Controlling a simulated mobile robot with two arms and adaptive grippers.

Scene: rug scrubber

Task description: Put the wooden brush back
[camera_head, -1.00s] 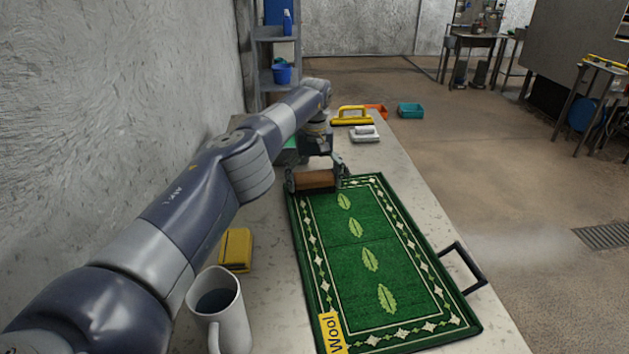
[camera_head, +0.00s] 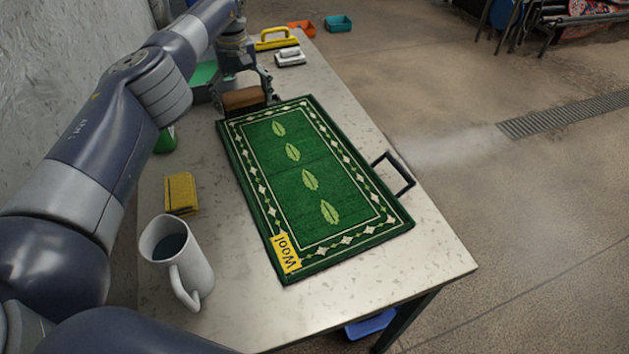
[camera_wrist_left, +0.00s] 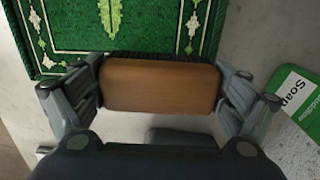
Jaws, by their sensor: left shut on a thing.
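The wooden brush (camera_head: 243,98) has a brown wooden back and is held in my left gripper (camera_head: 246,93) at the far left corner of the green rug. In the left wrist view the brush (camera_wrist_left: 160,86) lies crosswise between the two fingers of my left gripper (camera_wrist_left: 158,92), which press on its ends. Dark bristles show along its edge nearest the rug. I cannot tell whether it touches the table. The green patterned rug (camera_head: 312,181) with a yellow "Wool" tag lies flat on its tray. My right gripper is not in view.
A mug (camera_head: 177,262) with dark liquid and a yellow sponge (camera_head: 181,194) stand left of the rug. A yellow-handled tool (camera_head: 276,38) and a white brush (camera_head: 289,57) lie at the far end. A green soap box (camera_wrist_left: 298,105) is beside the gripper. The table's near right is clear.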

